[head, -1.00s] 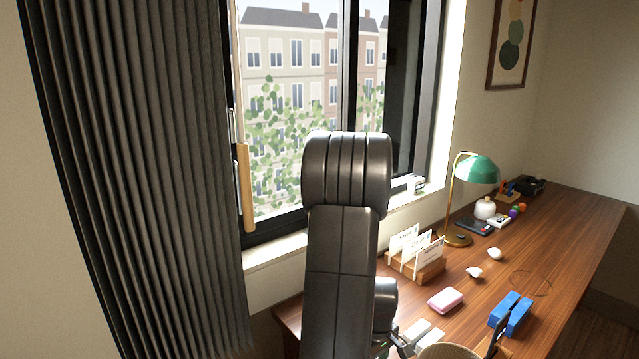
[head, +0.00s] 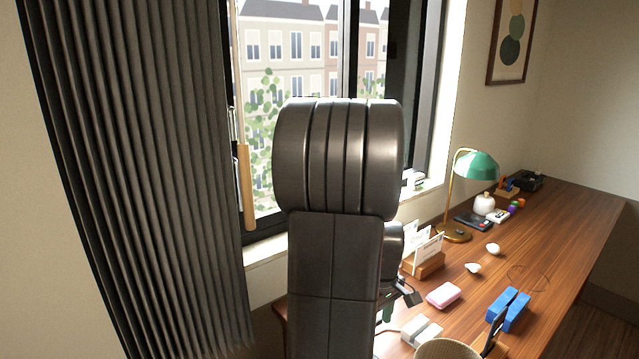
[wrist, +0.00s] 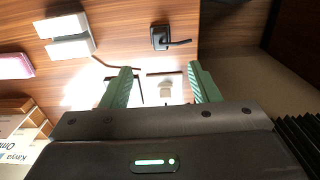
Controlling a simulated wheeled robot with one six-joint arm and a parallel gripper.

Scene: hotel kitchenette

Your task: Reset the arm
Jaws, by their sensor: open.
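My gripper (wrist: 163,82) is open in the wrist view, with two green ribbed fingers apart and nothing held between them. It is above the edge area of the wooden desk (wrist: 115,15). In the head view my dark arm rises in front of the window and hides part of it. The gripper (head: 404,296) shows there only partly, beside my arm and near the card holder.
On the desk (head: 560,225) stand a wooden card holder (head: 428,264), a pink block (head: 443,295), white blocks (head: 421,330), a blue item (head: 509,308), a basket (head: 446,349) and a green lamp (head: 476,165). A dark curtain (head: 140,180) hangs at left.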

